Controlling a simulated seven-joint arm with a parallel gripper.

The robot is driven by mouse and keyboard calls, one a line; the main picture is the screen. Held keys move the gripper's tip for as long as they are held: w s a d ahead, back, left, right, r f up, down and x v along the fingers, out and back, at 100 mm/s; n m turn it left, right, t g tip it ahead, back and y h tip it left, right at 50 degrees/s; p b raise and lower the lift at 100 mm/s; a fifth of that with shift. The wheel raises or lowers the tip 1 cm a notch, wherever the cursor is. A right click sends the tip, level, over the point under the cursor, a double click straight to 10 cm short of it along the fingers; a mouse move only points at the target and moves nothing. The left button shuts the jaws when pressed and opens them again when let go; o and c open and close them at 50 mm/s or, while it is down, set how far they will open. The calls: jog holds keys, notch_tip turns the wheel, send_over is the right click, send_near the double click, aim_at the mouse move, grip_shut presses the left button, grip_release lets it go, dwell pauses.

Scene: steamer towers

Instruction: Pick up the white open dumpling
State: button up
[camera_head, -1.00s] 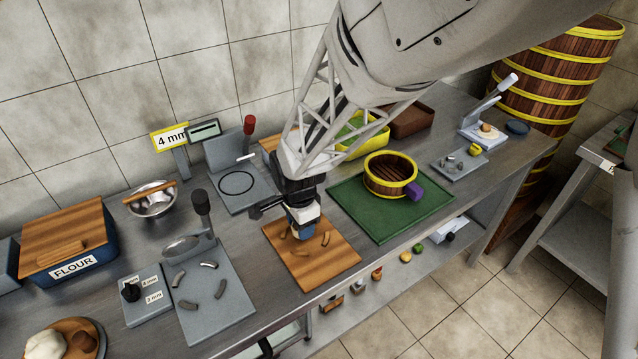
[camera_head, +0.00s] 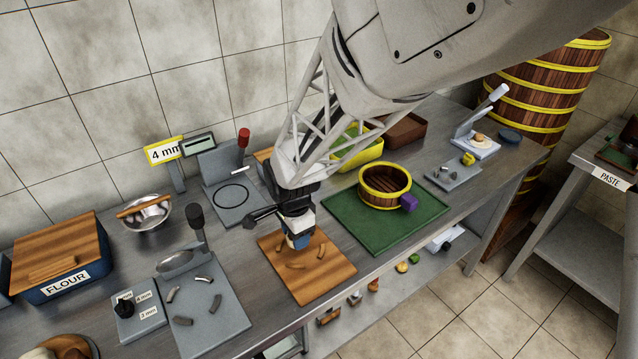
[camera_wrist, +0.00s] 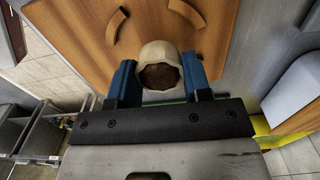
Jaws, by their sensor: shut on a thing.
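The white open dumpling (camera_wrist: 156,50) is a pale, rounded wrapper with brown filling (camera_wrist: 160,76) showing in its open top. It is between the two blue fingertips of my gripper (camera_wrist: 159,80) in the wrist view, and the gripper is shut on it. In the head view my gripper (camera_head: 299,241) points down over the wooden board (camera_head: 318,280), and its fingers and wrist hide most or all of the dumpling. I cannot tell how high the dumpling is above the board.
Curved brown strips (camera_head: 321,251) lie on the board. To the right, a round steamer basket (camera_head: 384,199) with a purple block (camera_head: 410,203) stands on a green mat (camera_head: 350,218). To the left is a grey slab (camera_head: 205,335) with several strips and an upright lever (camera_head: 197,220).

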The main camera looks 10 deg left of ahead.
jog(key=shift+r, duration=2.3)
